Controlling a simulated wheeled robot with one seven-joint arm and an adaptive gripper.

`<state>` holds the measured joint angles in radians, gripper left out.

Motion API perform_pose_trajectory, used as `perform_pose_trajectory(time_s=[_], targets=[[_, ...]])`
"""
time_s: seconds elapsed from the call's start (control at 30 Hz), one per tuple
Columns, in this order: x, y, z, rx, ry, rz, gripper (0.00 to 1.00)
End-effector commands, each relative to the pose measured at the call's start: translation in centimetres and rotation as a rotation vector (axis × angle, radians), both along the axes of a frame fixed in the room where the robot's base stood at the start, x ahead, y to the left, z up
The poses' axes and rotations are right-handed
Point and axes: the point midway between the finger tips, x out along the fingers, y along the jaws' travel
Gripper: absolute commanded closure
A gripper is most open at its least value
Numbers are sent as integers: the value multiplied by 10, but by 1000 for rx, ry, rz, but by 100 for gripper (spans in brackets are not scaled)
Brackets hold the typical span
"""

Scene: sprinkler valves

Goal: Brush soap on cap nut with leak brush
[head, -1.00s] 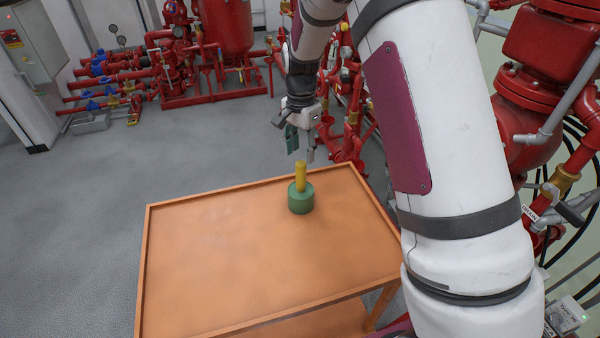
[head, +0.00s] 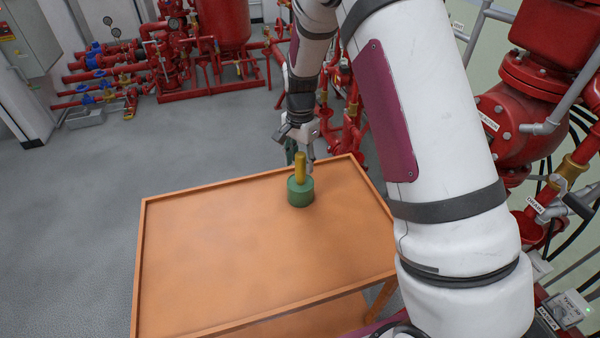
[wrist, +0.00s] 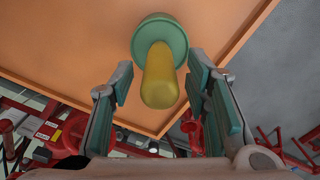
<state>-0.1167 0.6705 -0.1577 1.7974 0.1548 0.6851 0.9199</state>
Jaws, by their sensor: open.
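The leak brush shows as a thick yellow handle (head: 300,167) standing upright in a round green pot (head: 300,193) on the orange cart. Its bristles are hidden. My gripper (head: 299,152) is at the far side of the handle in the head view, close to its top. In the wrist view, the handle (wrist: 160,78) points toward the camera between my two open green-padded fingers (wrist: 160,72), with a visible gap on each side. The green pot (wrist: 160,38) lies beyond the fingertips. I cannot make out the cap nut.
The orange cart top (head: 230,260) has a low raised rim and is otherwise bare. Red valve piping (head: 540,95) stands close on the right, beside my arm. More red pipework (head: 180,60) is at the back left. Grey floor is open on the left.

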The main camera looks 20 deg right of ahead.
Motion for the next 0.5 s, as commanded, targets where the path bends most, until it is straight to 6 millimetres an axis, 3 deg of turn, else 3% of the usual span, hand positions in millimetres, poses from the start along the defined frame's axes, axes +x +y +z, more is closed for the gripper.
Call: perform_pose_trajectory(time_s=[0.07,0.23,0.3,0.33,0.43,0.5], targets=[[0,0,0,0,0,0,61],[0,0,0,0,0,0,100],[0,0,0,0,0,0,100],[0,0,0,0,0,0,79],[0,0,0,0,0,0,100],[0,0,0,0,0,0,100]])
